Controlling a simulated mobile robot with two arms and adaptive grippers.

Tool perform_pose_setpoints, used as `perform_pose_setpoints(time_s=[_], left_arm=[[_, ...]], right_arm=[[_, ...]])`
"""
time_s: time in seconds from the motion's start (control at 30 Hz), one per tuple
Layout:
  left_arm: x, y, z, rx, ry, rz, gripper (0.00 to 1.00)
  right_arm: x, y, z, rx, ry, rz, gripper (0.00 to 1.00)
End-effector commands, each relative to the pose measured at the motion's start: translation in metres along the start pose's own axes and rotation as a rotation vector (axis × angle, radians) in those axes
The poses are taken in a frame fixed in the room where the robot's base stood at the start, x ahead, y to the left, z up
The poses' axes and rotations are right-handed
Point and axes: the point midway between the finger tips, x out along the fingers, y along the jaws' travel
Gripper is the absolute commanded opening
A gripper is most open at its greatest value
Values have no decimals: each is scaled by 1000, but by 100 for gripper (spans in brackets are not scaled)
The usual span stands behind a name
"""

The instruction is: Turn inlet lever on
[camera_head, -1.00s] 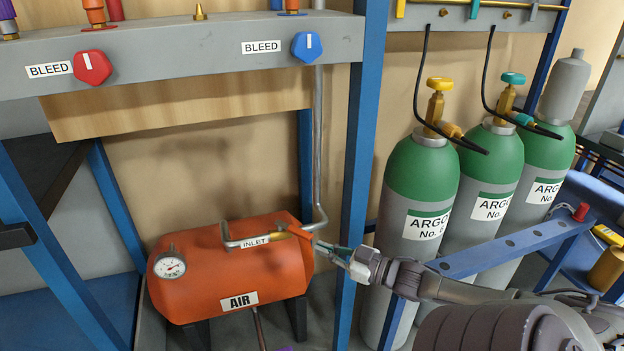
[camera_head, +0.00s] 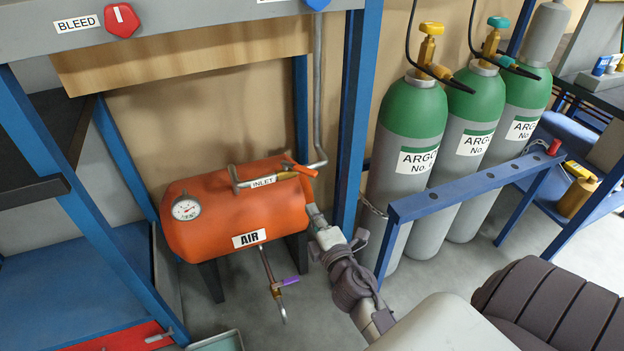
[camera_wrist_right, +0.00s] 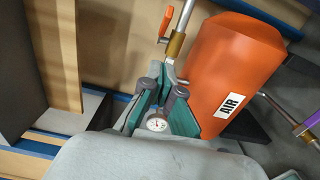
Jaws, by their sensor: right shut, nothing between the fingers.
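The orange tank labelled AIR (camera_head: 215,210) stands below the grey panel, with a pipe along its top labelled INLET (camera_head: 263,181). The orange inlet lever (camera_head: 300,168) sits at the pipe's right end and slants down to the right. In the right wrist view the lever (camera_wrist_right: 166,21) stands above a brass fitting (camera_wrist_right: 175,45). My right gripper (camera_head: 313,212) is shut and empty beside the tank's right end, below the lever. In the wrist view its fingertips (camera_wrist_right: 168,72) meet near the fitting; I cannot tell if they touch it. My left gripper is out of view.
A blue post (camera_head: 357,110) and a blue rail (camera_head: 470,180) stand right of the tank, before several green-topped argon cylinders (camera_head: 413,115). A purple-handled drain valve (camera_head: 284,282) hangs under the tank. A round gauge (camera_head: 186,208) is on its left end.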

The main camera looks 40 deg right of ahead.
Motion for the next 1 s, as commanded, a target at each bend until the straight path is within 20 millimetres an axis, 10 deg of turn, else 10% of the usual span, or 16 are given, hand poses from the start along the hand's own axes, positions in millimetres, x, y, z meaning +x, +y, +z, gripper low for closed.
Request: perform_pose_setpoints(time_s=[0.4,1.0], left_arm=[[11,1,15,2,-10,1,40],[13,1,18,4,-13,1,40]], right_arm=[[88,2,0,2,2,2,0],[112,-1,29,3,1,-1,0]])
